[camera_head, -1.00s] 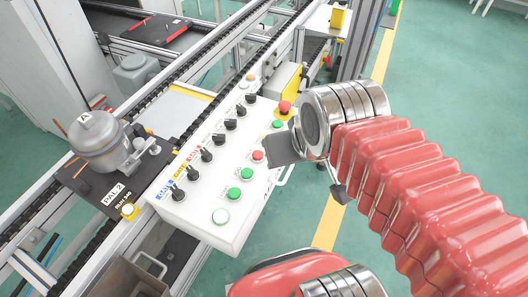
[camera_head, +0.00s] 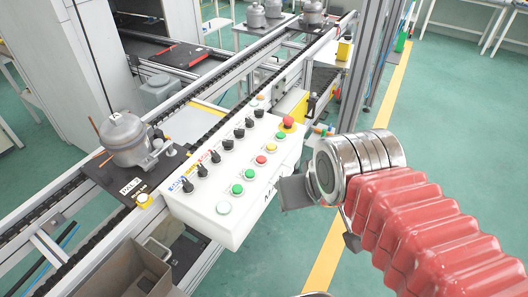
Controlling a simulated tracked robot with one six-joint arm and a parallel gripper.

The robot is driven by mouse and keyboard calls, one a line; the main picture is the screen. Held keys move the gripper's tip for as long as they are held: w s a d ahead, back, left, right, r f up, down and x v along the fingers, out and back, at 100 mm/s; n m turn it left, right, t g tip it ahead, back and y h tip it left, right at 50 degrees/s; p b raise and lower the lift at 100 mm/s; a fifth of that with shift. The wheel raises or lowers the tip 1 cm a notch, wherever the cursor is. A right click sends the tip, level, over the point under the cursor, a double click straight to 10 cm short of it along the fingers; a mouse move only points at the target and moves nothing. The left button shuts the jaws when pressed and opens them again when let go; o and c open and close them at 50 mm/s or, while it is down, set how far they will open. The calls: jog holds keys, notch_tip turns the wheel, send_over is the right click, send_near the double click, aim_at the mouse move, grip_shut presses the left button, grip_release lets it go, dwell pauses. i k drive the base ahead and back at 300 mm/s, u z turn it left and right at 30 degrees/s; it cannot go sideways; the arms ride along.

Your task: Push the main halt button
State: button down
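The white control box (camera_head: 225,205) stands beside the conveyor at the middle of the picture. A red mushroom button (camera_head: 289,121) on a yellow base sits at its far right corner, and it looks like the main halt button. My gripper (camera_head: 297,193) shows as a dark grey plate at the end of my red-sleeved arm. It is right of the box and nearer to me than the red button, apart from it in the picture. The rest of my gripper is hidden behind the metal wrist, so its opening cannot be made out.
The panel also bears several black knobs (camera_head: 213,156), green buttons (camera_head: 238,189) and a smaller flat red button (camera_head: 261,160). A grey compressor (camera_head: 128,140) sits on a dark pallet left of the box. Open green floor (camera_head: 455,130) lies to the right.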

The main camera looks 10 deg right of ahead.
aim_at(261, 160)
jog(key=u, duration=1)
jog(key=i, duration=0.5)
jog(key=z, duration=0.05)
